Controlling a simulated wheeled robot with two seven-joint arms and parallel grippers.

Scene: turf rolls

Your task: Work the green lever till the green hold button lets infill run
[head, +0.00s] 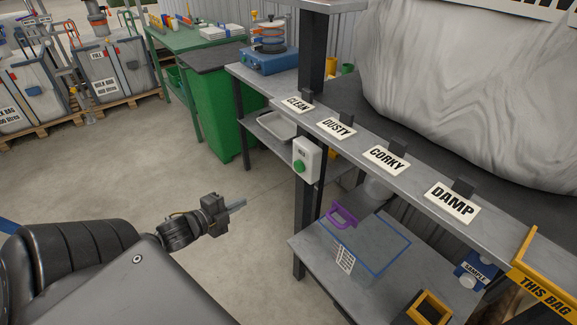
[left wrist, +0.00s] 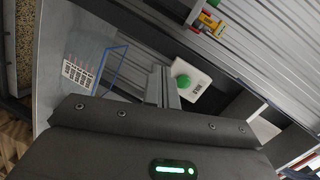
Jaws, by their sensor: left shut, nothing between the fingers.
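The green hold button (head: 299,167) is a round knob on a white box (head: 309,154) fixed to the dark post at the bench's front edge. The green button also shows in the left wrist view (left wrist: 183,81), on its white box (left wrist: 198,78), just right of the fingers. My left gripper (head: 238,205) is shut and empty, in open air to the left of and below the button, apart from it. Its closed fingers show in the left wrist view (left wrist: 161,88). I cannot make out a green lever in either view. My right gripper is not in view.
A grey shelf (head: 349,140) carries signs CLEAN, DUSTY, CORKY and DAMP. A lower table (head: 325,262) holds a purple-handled item (head: 343,216) and a blue outline. A green cabinet (head: 216,112) stands behind. The floor (head: 150,165) left of the post is clear.

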